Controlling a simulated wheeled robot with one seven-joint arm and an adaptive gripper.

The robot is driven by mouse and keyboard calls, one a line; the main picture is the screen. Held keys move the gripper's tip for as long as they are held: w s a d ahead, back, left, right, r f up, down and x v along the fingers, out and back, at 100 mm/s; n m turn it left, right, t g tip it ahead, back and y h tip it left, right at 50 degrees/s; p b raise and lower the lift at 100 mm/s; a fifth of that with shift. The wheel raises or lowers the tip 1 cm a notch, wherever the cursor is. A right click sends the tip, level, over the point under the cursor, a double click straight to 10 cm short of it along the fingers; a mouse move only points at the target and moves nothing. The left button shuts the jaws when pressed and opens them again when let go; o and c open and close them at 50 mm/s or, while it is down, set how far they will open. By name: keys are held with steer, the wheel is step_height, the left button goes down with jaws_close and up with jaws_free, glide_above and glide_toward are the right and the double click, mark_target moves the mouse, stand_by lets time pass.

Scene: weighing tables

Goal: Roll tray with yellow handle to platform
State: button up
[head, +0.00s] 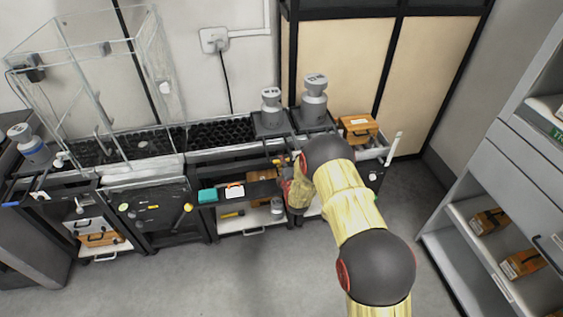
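A grey canister (271,108) and a second grey canister (314,100) stand on dark trays at the right part of the bench. A small yellow-orange piece (279,161) shows at the bench front by my gripper; I cannot tell if it is a tray handle. The black roller bed (222,132) runs left from the canisters toward a clear-walled enclosure (165,88), whose floor is also dark and textured. I cannot clearly pick out the platform. My gripper (292,186) is at the bench front, below the canisters. My arm partly covers it, and its fingers are not clear.
A wooden box (358,127) sits at the bench's right end, near a white upright handle (395,146). A teal box (207,196) is on the lower shelf. A grey shelf unit (465,215) with orange boxes stands at right. The grey floor in front is open.

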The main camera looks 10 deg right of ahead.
jaws_close()
stand_by(0.4)
